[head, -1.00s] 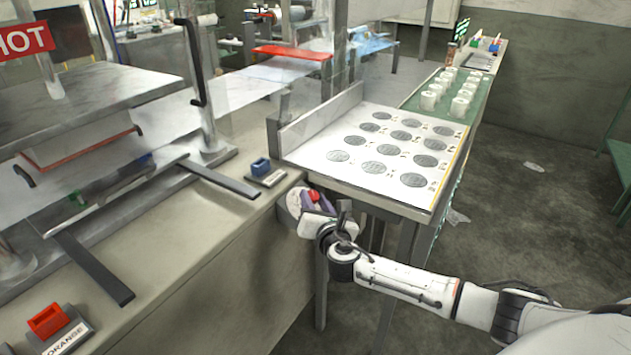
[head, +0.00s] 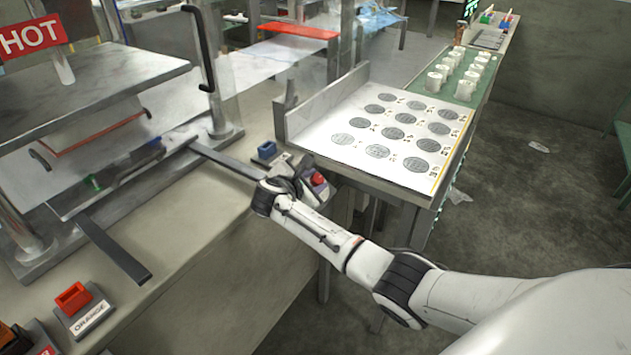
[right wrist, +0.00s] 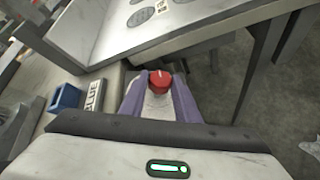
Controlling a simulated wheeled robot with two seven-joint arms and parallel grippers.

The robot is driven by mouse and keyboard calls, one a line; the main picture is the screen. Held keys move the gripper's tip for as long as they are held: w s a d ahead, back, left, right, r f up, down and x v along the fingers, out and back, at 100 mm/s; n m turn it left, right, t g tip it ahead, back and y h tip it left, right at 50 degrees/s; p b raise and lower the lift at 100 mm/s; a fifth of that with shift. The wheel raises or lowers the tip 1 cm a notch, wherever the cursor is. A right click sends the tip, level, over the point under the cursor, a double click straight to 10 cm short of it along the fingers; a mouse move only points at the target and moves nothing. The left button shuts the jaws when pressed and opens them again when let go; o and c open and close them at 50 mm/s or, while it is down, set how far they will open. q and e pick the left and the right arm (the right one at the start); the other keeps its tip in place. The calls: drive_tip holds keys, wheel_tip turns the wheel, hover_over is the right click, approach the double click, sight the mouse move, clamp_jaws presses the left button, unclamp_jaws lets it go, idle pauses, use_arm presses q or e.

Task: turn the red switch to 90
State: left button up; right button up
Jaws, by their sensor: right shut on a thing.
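The red switch (head: 318,179) is a round red knob on the front side of the counter, near the corner of the white table. It also shows in the right wrist view (right wrist: 160,81), with a small light mark on its face. My right gripper (head: 311,184) is at the switch, its purple fingers on either side of the knob and shut on it. The fingers also show in the right wrist view (right wrist: 157,92). Any scale or numbers around the switch are hidden or too small to read. My left gripper is not in view.
A blue switch (head: 267,150) sits on the counter (head: 215,225) close to my wrist. A white table (head: 340,168) with grey discs stands beyond. An orange-labelled red switch (head: 73,298) is at the lower left. A press with a HOT sign (head: 30,37) stands left.

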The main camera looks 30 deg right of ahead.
drive_tip(key=shift+d+m+g, duration=0.1)
drive_tip(key=shift+m+g, duration=0.4)
drive_tip(key=o, duration=1)
drive_tip(key=shift+o, duration=0.2)
drive_tip(key=shift+a+r, duration=0.2)
drive_tip(key=shift+a, duration=0.1)
drive_tip(key=v, duration=0.9)
drive_tip(key=shift+s+a, duration=0.25)
drive_tip(key=shift+r, duration=0.1)
